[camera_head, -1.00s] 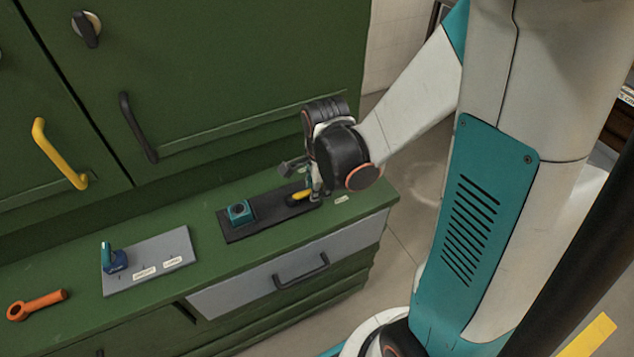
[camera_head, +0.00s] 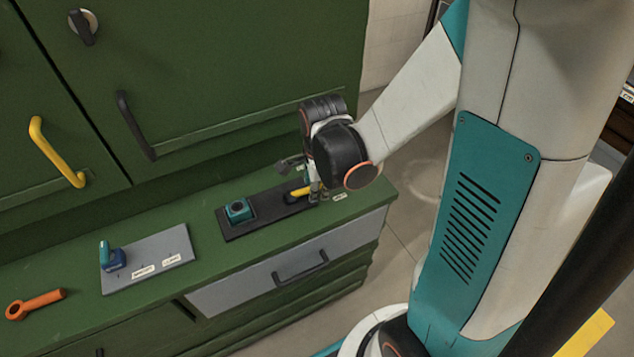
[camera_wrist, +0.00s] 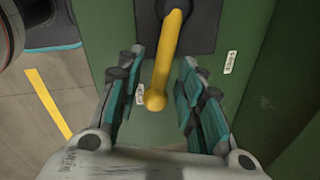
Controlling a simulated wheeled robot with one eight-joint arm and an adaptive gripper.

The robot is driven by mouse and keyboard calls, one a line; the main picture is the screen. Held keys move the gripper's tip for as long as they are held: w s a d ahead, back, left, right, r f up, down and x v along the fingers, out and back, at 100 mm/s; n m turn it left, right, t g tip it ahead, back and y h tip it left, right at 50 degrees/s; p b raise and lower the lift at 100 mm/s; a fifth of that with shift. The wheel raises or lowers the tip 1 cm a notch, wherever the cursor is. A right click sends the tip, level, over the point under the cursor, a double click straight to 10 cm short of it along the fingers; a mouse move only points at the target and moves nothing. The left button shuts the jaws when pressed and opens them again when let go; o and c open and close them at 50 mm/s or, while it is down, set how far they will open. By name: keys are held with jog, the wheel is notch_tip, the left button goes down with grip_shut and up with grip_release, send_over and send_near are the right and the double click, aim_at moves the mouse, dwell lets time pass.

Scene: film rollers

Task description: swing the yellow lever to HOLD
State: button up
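The yellow lever (camera_wrist: 165,60) is pivoted on a dark plate (camera_wrist: 205,25) in the wrist view, and its rounded free end points down toward my palm. My gripper (camera_wrist: 160,92) is open, with one teal-padded finger on each side of the lever. Gaps show between the lever and both fingers. A small white label (camera_wrist: 139,95) lies just left of the lever's free end, and another label (camera_wrist: 229,62) is to the right; their print is too small to read surely. In the head view the lever (camera_head: 299,192) is partly hidden by my gripper (camera_head: 305,180).
A teal block with a dark round top (camera_head: 239,210) sits on the left of the black plate (camera_head: 262,218). A grey plate (camera_head: 165,262) with a blue-teal lever (camera_head: 112,257) and an orange wrench-like tool (camera_head: 35,303) are farther left. Green cabinet doors (camera_head: 230,80) rise behind the counter.

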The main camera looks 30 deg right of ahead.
jog(key=shift+r, duration=0.1)
notch_tip(320, 180, up, 12)
jog(key=s, duration=0.2)
jog(key=shift+s+a+f, duration=0.2)
jog(key=shift+a, duration=0.1)
dwell(0.4)
jog(key=s+a+r+n+t, duration=0.2)
jog(key=s+r+n, duration=0.1)
jog(key=n, duration=0.7)
jog(key=s+a+r+n+t, duration=0.2)
jog(key=s+r+n, duration=0.1)
jog(key=n, duration=0.7)
jog(key=shift+s+r+n+t+y, duration=0.15)
jog(key=shift+s+n+t+y, duration=0.15)
jog(key=shift+s+n+t, duration=0.15)
